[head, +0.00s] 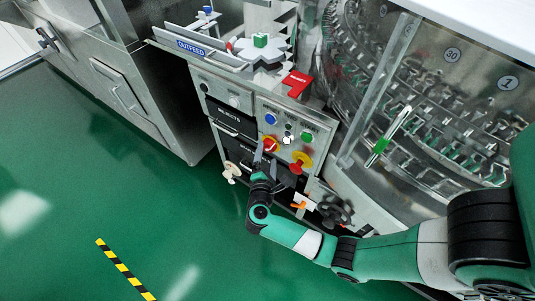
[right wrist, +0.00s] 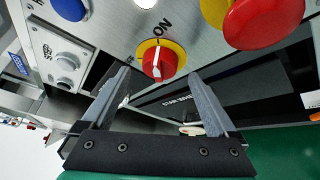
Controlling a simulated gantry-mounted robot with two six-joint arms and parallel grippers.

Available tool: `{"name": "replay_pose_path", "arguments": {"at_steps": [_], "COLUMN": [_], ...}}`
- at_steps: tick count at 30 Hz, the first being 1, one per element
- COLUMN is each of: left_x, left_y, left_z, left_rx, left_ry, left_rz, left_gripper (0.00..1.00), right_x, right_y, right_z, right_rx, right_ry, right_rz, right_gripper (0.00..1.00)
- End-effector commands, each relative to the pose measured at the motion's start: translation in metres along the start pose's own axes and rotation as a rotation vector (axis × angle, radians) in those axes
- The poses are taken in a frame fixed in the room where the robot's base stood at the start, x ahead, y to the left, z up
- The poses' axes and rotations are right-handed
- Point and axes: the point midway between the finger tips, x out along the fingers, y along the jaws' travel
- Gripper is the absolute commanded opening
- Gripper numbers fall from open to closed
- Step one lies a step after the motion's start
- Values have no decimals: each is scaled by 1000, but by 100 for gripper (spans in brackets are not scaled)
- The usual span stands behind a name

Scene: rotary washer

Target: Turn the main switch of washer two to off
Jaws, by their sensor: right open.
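The main switch is a red rotary knob on a yellow plate. It shows in the head view (head: 270,145) on the steel control panel and in the right wrist view (right wrist: 160,64). In the right wrist view the word ON stands just above it, and the knob's white mark points roughly toward that word. My right gripper (head: 267,164) is open and empty just below the knob. In the right wrist view its two fingers (right wrist: 160,82) spread to either side of the knob, which appears beyond and between the tips. I see no contact. My left gripper is not in view.
A red mushroom button on yellow (right wrist: 264,20) sits right of the switch. Blue (head: 270,119), white (head: 288,138) and green (head: 306,137) buttons are above. A black handwheel (head: 335,211) stands lower right. Black reject drawers lie left.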

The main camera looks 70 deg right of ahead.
Motion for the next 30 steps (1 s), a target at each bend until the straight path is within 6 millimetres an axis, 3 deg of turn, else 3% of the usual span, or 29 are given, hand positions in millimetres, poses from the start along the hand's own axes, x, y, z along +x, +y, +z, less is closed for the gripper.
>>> {"name": "replay_pose_path", "arguments": {"at_steps": [6,14,28,30], "left_x": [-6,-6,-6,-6], "left_y": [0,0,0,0], "left_z": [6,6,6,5], "left_rx": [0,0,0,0], "left_ry": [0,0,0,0], "left_rz": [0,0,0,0], "left_gripper": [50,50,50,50], "right_x": [25,26,26,26], "right_y": [0,1,1,1], "right_z": [0,0,0,0], "right_rx": [1,0,0,0], "right_ry": [0,1,1,1], "right_rz": [0,0,1,1], "right_gripper": [93,93,9,8]}}
